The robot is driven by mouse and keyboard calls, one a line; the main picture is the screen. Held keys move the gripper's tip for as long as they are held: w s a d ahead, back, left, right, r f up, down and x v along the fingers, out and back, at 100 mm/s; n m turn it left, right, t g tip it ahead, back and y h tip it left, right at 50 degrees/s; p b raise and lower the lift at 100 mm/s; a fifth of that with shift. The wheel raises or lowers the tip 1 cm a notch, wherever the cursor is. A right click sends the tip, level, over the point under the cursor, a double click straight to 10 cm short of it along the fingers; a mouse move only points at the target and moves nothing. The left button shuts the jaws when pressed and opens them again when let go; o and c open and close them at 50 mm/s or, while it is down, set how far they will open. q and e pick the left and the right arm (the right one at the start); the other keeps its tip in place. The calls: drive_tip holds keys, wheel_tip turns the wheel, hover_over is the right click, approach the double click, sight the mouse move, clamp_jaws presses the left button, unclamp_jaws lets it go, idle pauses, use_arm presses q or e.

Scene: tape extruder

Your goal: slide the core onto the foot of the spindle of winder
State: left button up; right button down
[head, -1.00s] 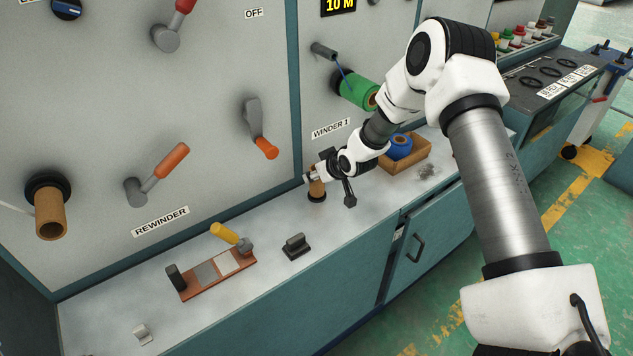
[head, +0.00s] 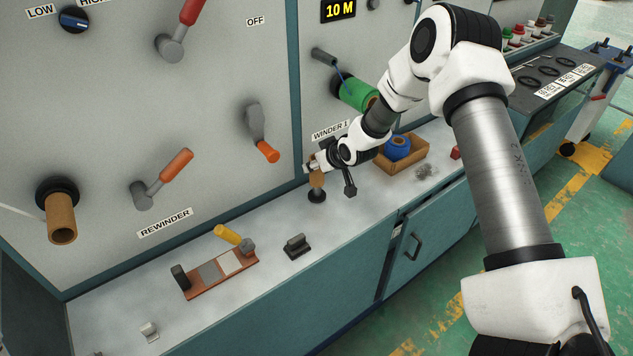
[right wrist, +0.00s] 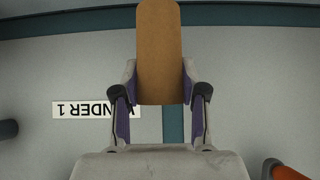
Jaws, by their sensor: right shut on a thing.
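In the right wrist view the core (right wrist: 159,50) stands between the two closed fingers (right wrist: 159,85). At Winder 1 a green roll (head: 355,94) sits against a dark flange on the panel, above the winder label (head: 330,131); it covers any spindle there. A short dark rod (head: 323,55) sticks out above it, joined by a blue strip. My left gripper is out of view.
A cardboard box with a blue roll (head: 398,148) stands right of the gripper. A brown fixture with a yellow handle (head: 220,272) and a dark block (head: 297,246) lie on the bench. Another core (head: 61,220) is on the rewinder, with orange-handled levers (head: 175,164) beside it.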

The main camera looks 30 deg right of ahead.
drive_tip(key=shift+r+p, duration=1.3)
drive_tip(key=shift+r, duration=0.55)
